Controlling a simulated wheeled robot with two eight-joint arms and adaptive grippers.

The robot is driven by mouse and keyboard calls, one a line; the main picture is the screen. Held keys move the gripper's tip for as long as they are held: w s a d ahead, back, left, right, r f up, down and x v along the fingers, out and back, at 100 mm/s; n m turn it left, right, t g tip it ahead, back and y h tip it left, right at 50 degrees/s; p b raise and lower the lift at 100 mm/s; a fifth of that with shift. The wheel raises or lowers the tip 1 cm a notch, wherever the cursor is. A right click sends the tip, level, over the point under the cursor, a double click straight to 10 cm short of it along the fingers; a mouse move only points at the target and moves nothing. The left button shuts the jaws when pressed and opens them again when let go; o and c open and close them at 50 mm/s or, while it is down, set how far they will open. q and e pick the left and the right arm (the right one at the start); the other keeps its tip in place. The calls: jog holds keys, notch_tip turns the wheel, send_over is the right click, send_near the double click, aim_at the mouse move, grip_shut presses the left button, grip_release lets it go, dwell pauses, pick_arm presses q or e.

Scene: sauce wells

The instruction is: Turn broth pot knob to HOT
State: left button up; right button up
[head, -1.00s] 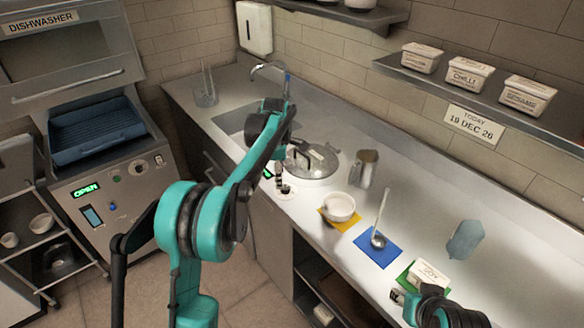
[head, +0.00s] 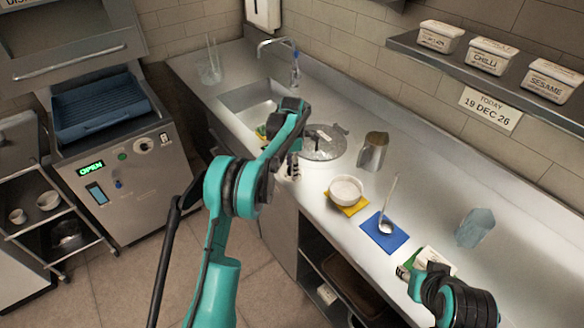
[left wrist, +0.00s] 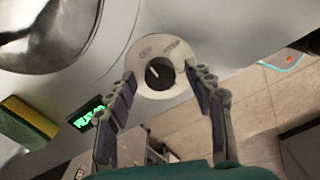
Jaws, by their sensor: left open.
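The broth pot (head: 322,146) with its metal lid sits in the counter beside the sink; its rounded metal side shows in the left wrist view (left wrist: 48,38). The knob (left wrist: 159,73) is black with a white pointer line, on a pale round dial (left wrist: 150,48) with labels too blurred to read. The pointer tilts toward the upper left in that view. My left gripper (left wrist: 162,82) is open, its fingertips on either side of the knob; contact cannot be told. In the head view my left gripper (head: 292,168) hides the knob. My right gripper (head: 404,273) is low right, its fingers unclear.
A green-lit display (left wrist: 88,114) and a yellow-green sponge (left wrist: 28,122) lie left of the knob in the wrist view. A metal pitcher (head: 373,152), a white bowl (head: 346,190) and a ladle (head: 386,226) on a blue mat (head: 373,237) stand right of the pot.

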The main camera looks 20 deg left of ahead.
pick_arm(q)
jog(key=c, duration=1.2)
jog(key=shift+o, duration=0.2)
